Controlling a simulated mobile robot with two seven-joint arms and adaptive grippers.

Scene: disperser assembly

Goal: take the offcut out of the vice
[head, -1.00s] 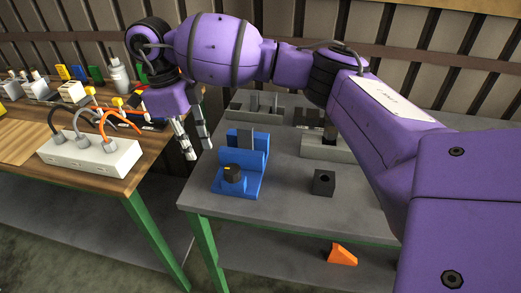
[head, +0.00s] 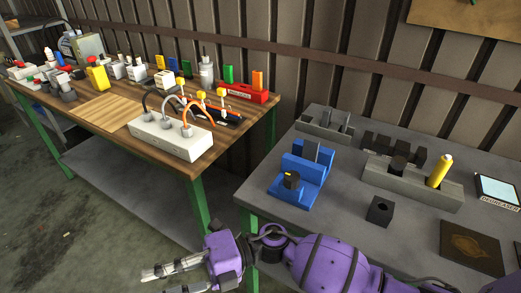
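My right gripper (head: 166,278) is low at the bottom of the head view, left of the grey table and well apart from the vice. Its two pale fingers are spread, with nothing between them; it is partly cut off by the frame's bottom edge. My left gripper is not in view.
On the grey table (head: 345,208) are a dark block with a hole (head: 380,210), a grey holder (head: 410,181) with a yellow cylinder (head: 439,171), and a brown-marked dark plate (head: 467,247). A wooden bench (head: 100,110) at left carries a white cable box (head: 170,136). A gap separates the tables.

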